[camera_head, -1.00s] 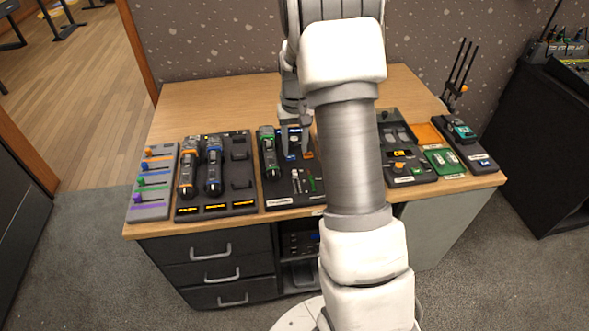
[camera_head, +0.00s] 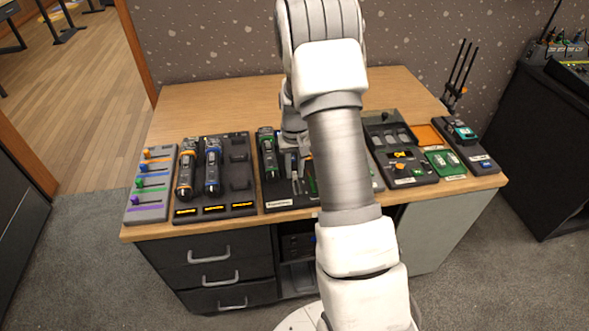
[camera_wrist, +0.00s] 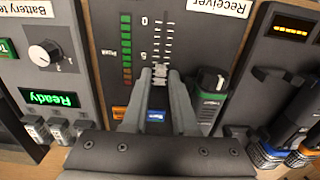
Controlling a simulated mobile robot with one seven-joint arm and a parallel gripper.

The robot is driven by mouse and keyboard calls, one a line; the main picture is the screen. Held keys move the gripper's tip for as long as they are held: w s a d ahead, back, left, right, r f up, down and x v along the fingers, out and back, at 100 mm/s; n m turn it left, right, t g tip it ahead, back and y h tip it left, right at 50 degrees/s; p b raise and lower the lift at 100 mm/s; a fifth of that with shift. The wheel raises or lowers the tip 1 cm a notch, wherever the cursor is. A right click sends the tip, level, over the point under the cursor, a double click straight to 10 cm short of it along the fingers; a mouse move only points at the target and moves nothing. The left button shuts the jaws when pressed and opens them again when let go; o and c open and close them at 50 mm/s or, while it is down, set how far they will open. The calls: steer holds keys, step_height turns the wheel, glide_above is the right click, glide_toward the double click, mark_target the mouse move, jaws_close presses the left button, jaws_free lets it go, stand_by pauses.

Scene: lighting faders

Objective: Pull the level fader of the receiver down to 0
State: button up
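The receiver (camera_wrist: 195,40) is a dark panel with a white "Receiver" label, a scale marked 0 and 5, and a column of green and orange lights beside the slot. In the head view the receiver (camera_head: 271,191) stands left of my arm, with a green-banded handheld microphone in it. My gripper (camera_wrist: 160,76) is over the scale, its fingertips close together around the small grey cap of the level fader (camera_wrist: 160,70). The cap is below the 5 mark, away from the 0 end by the label. In the head view my gripper (camera_head: 291,168) partly hides the slot.
A battery tester (camera_wrist: 45,60) with a knob and a green "Ready" display is beside the receiver. A charger (camera_head: 240,206) holds orange and blue microphones. A grey unit with coloured sliders (camera_head: 150,214) is at the far left. The desk behind (camera_head: 220,105) is clear.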

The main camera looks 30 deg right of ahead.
jaws_close()
stand_by(1.1)
